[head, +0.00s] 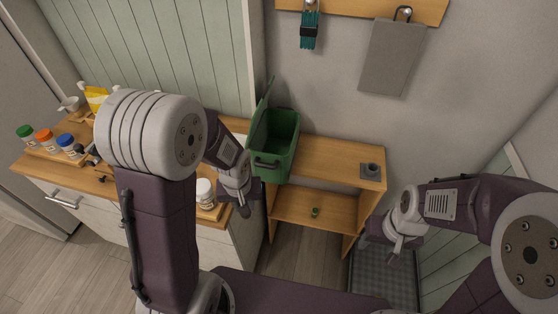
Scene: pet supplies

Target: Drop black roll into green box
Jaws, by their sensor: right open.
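The green box (275,150) stands on the wooden shelf unit's top at its left, its lid raised. Its inside is mostly hidden from this angle. A small dark round thing (372,167), which looks like the black roll, sits on a dark square base at the right end of that top. My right gripper (394,252) is open and empty, in front of and below the shelf's right end, apart from the roll. My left gripper (247,208) hangs in front of the green box, near the counter's right end; its jaws are too unclear to read.
A small green roll (315,211) lies on the lower shelf (295,205). Jars with coloured lids (45,138) and a white jar (205,190) stand on the counter at left. A grey mat (385,280) lies on the floor. The shelf top (335,158) between box and roll is clear.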

